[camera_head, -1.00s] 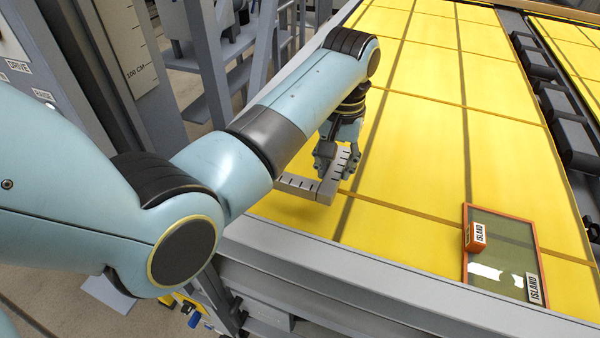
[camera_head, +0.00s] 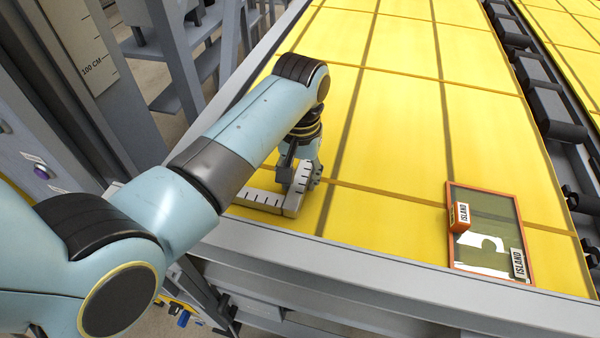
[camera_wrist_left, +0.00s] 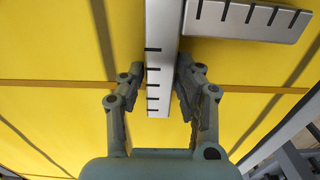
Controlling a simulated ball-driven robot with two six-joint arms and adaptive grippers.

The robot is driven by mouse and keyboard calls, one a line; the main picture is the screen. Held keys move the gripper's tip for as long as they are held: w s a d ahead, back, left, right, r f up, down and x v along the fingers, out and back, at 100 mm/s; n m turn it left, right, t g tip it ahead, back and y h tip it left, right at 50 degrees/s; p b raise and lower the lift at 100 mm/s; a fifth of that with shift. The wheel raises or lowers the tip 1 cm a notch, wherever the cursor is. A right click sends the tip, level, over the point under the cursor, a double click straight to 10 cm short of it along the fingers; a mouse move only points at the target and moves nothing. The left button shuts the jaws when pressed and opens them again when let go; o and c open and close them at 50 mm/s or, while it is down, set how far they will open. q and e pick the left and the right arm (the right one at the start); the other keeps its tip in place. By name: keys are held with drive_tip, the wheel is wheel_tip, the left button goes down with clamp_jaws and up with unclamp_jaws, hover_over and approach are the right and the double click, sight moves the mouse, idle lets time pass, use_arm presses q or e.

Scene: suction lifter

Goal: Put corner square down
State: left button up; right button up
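The corner square is a grey L-shaped measuring tool with black tick marks. In the head view its marked leg (camera_head: 262,201) runs left over the near left part of the yellow surface (camera_head: 390,125), close to the front rail. The left wrist view shows both legs (camera_wrist_left: 160,35). My left gripper (camera_head: 301,180) has one finger on each side of the other leg. In the left wrist view the fingertips (camera_wrist_left: 161,68) come up against that leg's edges. The square looks at or just above the surface; its contact is hard to see. My right gripper is not in view.
An orange-framed tray (camera_head: 449,235) with an orange block (camera_head: 459,217) and an ISLAND label (camera_head: 518,264) lies at the right. A grey rail (camera_head: 350,262) borders the front. Black rollers (camera_head: 553,112) run along the right side. The middle of the yellow surface is clear.

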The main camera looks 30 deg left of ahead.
use_arm(q)
drive_tip(key=shift+o, duration=1.1)
drive_tip(key=shift+w, duration=0.1)
drive_tip(key=shift+o, duration=0.3)
drive_tip(key=shift+r, duration=0.5)
wheel_tip(320, 180, up, 12)
drive_tip(key=b, duration=0.1)
drive_tip(key=shift+f, duration=0.25)
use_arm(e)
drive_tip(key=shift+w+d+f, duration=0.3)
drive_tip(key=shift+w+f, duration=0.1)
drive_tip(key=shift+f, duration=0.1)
use_arm(q)
drive_tip(key=shift+f, duration=0.1)
